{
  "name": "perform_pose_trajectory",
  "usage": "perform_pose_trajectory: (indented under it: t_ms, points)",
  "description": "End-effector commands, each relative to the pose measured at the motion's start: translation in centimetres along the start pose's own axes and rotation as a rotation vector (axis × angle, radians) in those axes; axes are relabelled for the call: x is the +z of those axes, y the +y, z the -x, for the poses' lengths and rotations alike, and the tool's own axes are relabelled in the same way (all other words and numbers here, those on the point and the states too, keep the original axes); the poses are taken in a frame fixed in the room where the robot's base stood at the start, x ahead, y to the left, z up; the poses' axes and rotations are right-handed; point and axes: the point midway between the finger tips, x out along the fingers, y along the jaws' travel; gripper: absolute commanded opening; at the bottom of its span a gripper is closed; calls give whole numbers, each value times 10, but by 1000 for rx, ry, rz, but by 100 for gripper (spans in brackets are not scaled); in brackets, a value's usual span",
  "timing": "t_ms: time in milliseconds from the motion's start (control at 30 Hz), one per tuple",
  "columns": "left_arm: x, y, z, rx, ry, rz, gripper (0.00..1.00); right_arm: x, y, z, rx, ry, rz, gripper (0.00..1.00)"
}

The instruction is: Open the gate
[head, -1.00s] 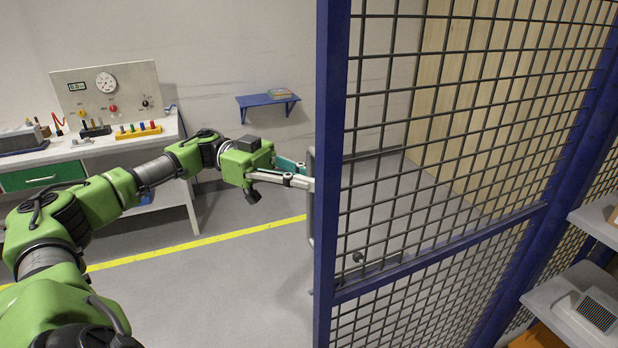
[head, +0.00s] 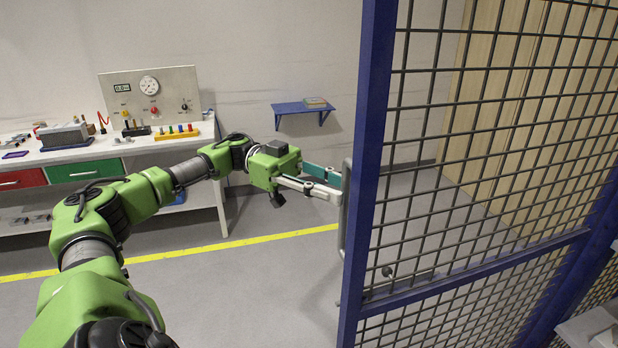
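The gate (head: 372,190) has a blue frame with dark wire mesh and stands upright across the right half of the head view. Its grey vertical bar handle (head: 345,225) sits on the gate's left edge. My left gripper (head: 338,188) reaches it from the left, with a teal finger and a pale finger close together at the handle's upper part. It looks shut on the handle; the fingertips are partly hidden by the bar and frame. My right gripper is not in view.
A workbench (head: 110,148) with a gauge panel (head: 155,95) stands at the left by the wall. A blue wall shelf (head: 290,109) is behind my gripper. A yellow line (head: 240,243) crosses the open floor. A grey shelf (head: 590,325) shows at the lower right.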

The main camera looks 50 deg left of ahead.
Motion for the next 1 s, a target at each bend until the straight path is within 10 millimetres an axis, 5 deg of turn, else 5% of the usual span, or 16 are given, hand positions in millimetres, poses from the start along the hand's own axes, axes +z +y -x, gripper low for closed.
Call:
perform_pose_trajectory:
  t_ms: [500,1000]
  points:
    - [0,-1,85,-3,1,-3,27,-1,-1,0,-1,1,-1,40]
    - [1,0,98,0,-1,1,27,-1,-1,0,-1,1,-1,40]
